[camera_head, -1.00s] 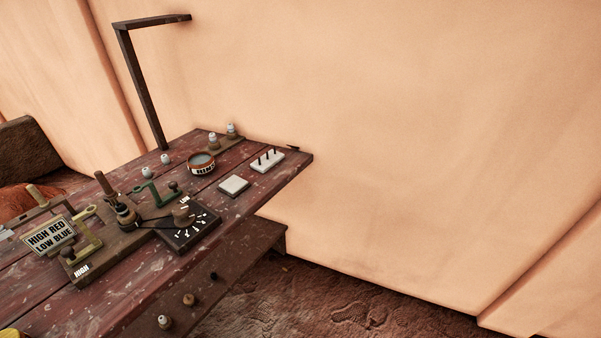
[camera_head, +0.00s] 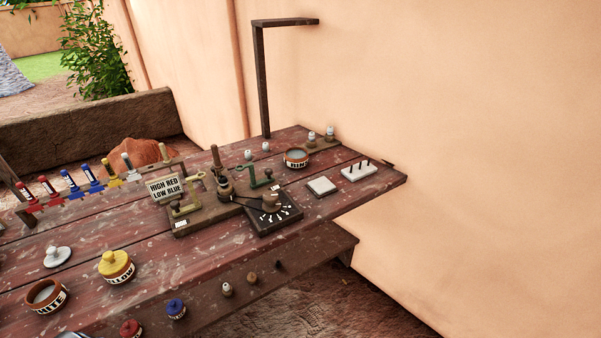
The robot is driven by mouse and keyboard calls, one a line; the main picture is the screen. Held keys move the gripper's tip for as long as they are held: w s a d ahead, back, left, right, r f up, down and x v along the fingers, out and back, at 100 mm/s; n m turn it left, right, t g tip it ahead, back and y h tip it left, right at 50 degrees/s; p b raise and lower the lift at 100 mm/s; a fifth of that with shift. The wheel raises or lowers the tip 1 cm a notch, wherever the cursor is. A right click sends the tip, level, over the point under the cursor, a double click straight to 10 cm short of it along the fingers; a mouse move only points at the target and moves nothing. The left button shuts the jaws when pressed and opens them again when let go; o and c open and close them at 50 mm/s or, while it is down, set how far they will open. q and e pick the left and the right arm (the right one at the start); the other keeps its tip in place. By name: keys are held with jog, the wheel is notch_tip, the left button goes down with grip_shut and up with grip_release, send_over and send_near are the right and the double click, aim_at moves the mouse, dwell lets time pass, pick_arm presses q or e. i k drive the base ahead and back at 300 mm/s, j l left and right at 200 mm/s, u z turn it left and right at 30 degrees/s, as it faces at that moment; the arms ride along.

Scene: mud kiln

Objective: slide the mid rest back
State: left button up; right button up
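A wooden stand (camera_head: 205,217) sits on the red plank table, with a post and round collars (camera_head: 224,187) at its middle. An olive bracket with a knob (camera_head: 186,195) stands at its left end, beside a sign reading HIGH RED LOW BLUE (camera_head: 165,188). A green bracket (camera_head: 257,178) stands at its right end. I cannot tell for sure which of these is the mid rest. A dark dial board with a pointer knob (camera_head: 274,211) lies against the front right. Neither of my grippers is in view.
Left of the stand is a rack of red, blue and yellow-handled tools (camera_head: 84,181). A bowl (camera_head: 296,158), white tile (camera_head: 321,187) and pegged block (camera_head: 359,170) are at right. A dark lamp-like post (camera_head: 264,85) rises behind.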

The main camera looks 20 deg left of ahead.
aim_at(218, 173)
jog(key=j+u, duration=0.15)
jog(key=u, duration=1.2)
jog(key=l, duration=0.35)
jog(key=k+z, duration=0.05)
